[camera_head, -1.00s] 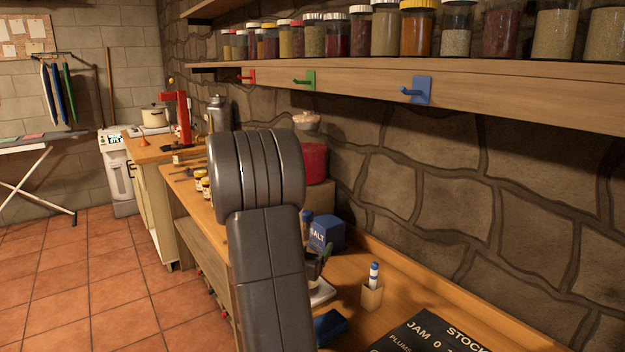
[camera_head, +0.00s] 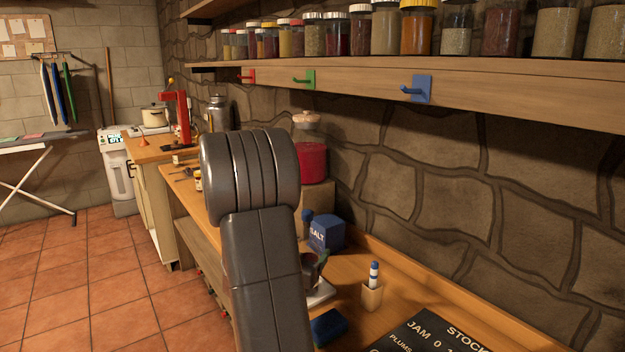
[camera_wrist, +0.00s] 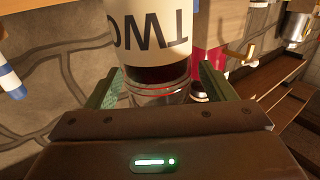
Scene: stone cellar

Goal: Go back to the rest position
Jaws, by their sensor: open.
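My gripper (camera_wrist: 160,72) shows in the wrist view as two green-padded fingers held apart. A glass jar (camera_wrist: 155,30) with dark red contents and a white label reading "TWO", upside down in this view, stands between or just beyond the fingertips. I see gaps beside it, and I cannot tell how far off it is. In the head view my arm rises in the middle of the picture and hides part of the workbench (camera_head: 345,290). My gripper cannot be made out clearly there.
A red container (camera_head: 312,162) stands behind my arm. A shelf (camera_head: 520,97) with jars and hooks overhangs the bench. Tiled floor (camera_head: 90,270) is clear at left.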

